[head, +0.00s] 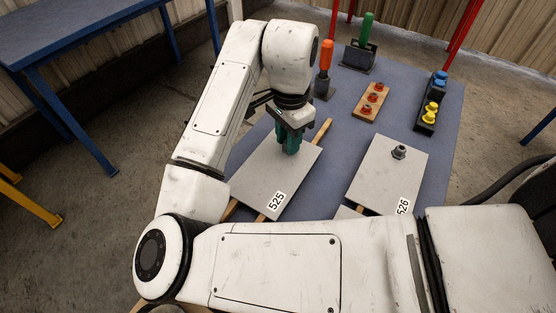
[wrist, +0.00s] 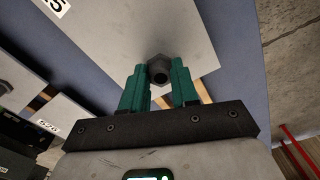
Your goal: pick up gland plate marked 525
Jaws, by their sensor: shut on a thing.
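The gland plate marked 525 (head: 265,178) is a flat grey plate in the middle of the head view, with its label at the near corner. My gripper (head: 290,151) is above its far part, green fingers pointing down. In the wrist view the green fingers (wrist: 160,88) are shut on the plate's grey hexagonal gland (wrist: 158,66), one finger on each side. The plate also fills the upper middle of the wrist view (wrist: 135,28). In the head view my fingers hide the gland. I cannot tell whether the plate touches the wooden strips (head: 321,131) beneath it.
The plate marked 526 (head: 375,175), with its own gland (head: 399,152), lies to the right on the blue table (head: 336,152). Behind stand orange (head: 326,55) and green (head: 367,28) handled tools, a wooden block with red parts (head: 367,108), and a black rack (head: 428,117).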

